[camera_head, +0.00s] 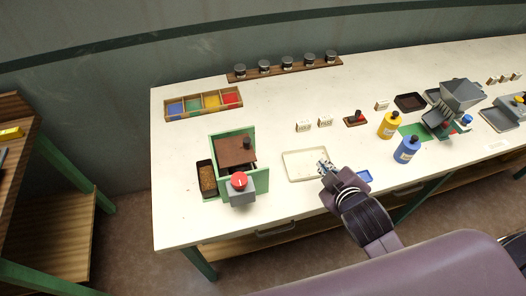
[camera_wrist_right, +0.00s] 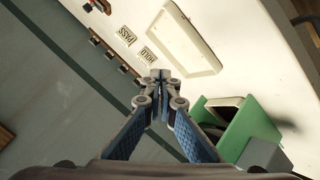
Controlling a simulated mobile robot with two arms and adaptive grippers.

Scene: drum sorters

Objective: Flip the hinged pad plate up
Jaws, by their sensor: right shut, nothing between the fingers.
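A green-framed unit (camera_head: 262,182) stands left of centre on the white table. A brown plate (camera_head: 232,152) lies over it, with a black knob (camera_head: 247,143) at its right side; this looks like the hinged pad plate, lying down rather than upright. A red knob (camera_head: 239,181) on a grey block is at the front. My right gripper (camera_head: 323,166) is shut and empty over the right side of the cream tray, apart from the unit. The right wrist view shows its closed fingertips (camera_wrist_right: 160,76) and the green unit (camera_wrist_right: 260,119) at lower right. My left gripper is not in view.
The cream tray (camera_head: 287,166) lies between the unit and my right gripper. Two small signs (camera_head: 304,126) stand behind it. A four-coloured box (camera_head: 172,117) and a row of knobs (camera_head: 287,69) are at the back. Yellow (camera_head: 390,126) and blue (camera_head: 405,151) bottles stand to the right.

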